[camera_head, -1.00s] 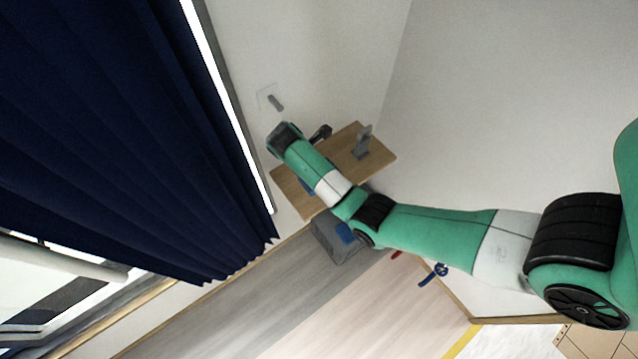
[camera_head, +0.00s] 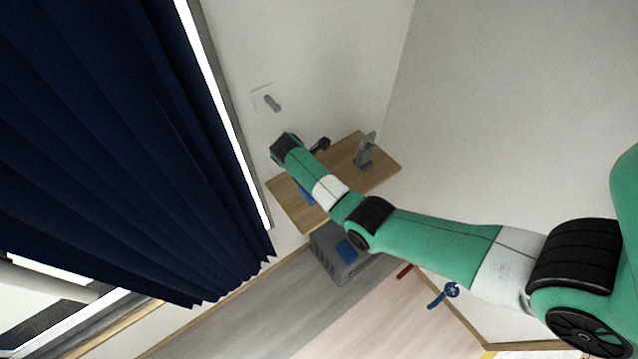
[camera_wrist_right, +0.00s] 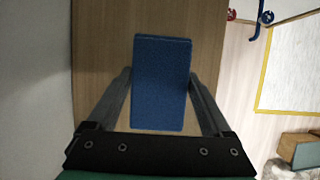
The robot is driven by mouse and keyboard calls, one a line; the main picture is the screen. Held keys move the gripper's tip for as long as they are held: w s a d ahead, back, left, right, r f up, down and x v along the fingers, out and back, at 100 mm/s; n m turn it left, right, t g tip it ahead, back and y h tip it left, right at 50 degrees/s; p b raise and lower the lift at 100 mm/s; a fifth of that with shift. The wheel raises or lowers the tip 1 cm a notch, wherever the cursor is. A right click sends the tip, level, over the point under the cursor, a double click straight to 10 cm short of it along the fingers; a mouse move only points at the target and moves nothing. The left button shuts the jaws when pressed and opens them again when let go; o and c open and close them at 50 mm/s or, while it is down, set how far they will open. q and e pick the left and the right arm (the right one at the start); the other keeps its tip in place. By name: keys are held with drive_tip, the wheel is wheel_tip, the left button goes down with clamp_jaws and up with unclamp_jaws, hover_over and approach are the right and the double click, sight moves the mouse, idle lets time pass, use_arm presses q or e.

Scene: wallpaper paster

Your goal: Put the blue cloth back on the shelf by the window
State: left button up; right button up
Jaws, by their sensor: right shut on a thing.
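The blue cloth (camera_wrist_right: 160,83) is a flat blue rectangle between the two fingers of my right gripper (camera_wrist_right: 161,92) in the right wrist view. The gripper is shut on it. Behind the cloth is the wooden surface of the shelf (camera_wrist_right: 102,50); I cannot tell whether they touch. In the head view the wooden shelf (camera_head: 373,178) is on the wall beside the window, and my right arm crosses in front of it. A bit of the blue cloth (camera_head: 307,196) shows beside the arm over the shelf. The right fingers are hidden there. My left gripper is not in view.
A grey stand (camera_head: 366,150) and a dark object (camera_head: 320,145) are at the shelf's back. Dark blue curtains (camera_head: 110,150) hang at the left. A grey crate (camera_head: 335,262) with a blue item (camera_head: 346,250) is below. A blue tool (camera_head: 443,295) lies at the lower right.

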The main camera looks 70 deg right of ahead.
drive_tip(key=shift+f, duration=0.1)
drive_tip(key=shift+f, duration=0.15)
drive_tip(key=o, duration=1.2)
drive_tip(key=shift+f+b, duration=0.1)
drive_tip(key=shift+b, duration=0.25)
drive_tip(key=shift+r, duration=0.35)
drive_tip(key=p+v, duration=0.5)
drive_tip(key=v, duration=0.5)
drive_tip(key=shift+a+r, duration=0.1)
drive_tip(key=shift+r, duration=0.05)
drive_tip(key=shift+w+a+r+p, duration=0.15)
drive_tip(key=shift+a+r+p, duration=0.1)
drive_tip(key=shift+r+p, duration=0.1)
